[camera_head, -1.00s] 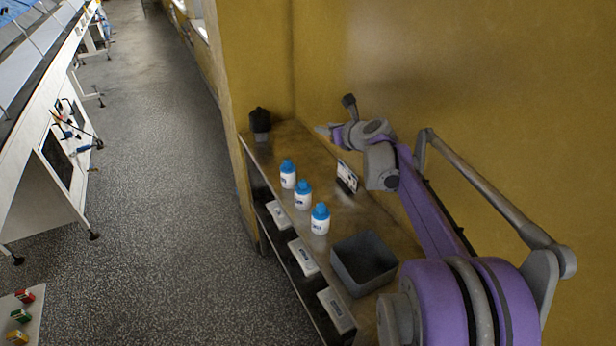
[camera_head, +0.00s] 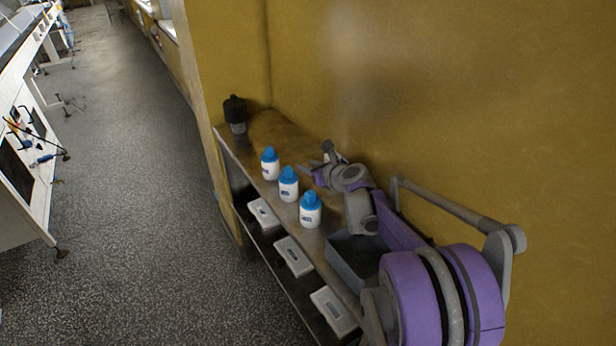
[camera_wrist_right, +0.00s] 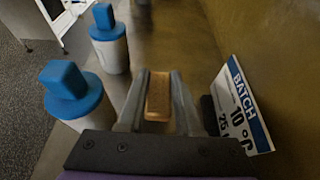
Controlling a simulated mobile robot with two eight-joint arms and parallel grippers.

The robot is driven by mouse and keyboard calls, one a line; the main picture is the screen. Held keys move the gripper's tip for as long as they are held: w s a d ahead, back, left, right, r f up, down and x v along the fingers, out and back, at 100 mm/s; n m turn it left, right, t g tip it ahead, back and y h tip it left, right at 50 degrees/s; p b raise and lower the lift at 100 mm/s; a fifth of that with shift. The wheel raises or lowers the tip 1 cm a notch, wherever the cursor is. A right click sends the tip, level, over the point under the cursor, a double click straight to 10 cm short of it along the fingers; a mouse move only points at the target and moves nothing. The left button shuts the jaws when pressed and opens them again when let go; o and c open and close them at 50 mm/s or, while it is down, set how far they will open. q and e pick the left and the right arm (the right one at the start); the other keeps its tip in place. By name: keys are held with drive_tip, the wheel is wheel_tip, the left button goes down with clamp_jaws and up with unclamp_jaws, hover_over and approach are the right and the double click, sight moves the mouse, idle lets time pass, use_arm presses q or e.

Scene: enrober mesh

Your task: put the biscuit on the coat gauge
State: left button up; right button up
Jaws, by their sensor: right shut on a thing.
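My right gripper (camera_head: 314,168) reaches over the shelf top, just behind the blue-capped bottles. In the right wrist view its two fingers (camera_wrist_right: 158,82) are shut on a small tan-brown block, the biscuit (camera_wrist_right: 158,98), held lengthwise between them. In the head view the biscuit is too small to make out. I cannot pick out a coat gauge in either view. My left gripper is not in view.
White bottles with blue caps (camera_head: 288,184) line the shelf's front edge; two stand left of the fingers in the wrist view. A batch card (camera_wrist_right: 243,112) stands close on the right. A grey bin (camera_head: 345,262), a dark container (camera_head: 235,115) and the yellow wall (camera_head: 400,90) are nearby.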

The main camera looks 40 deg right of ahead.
sight(308, 182)
drive_tip(key=shift+f, duration=1.8)
drive_tip(key=shift+f, duration=0.1)
drive_tip(key=o, duration=1)
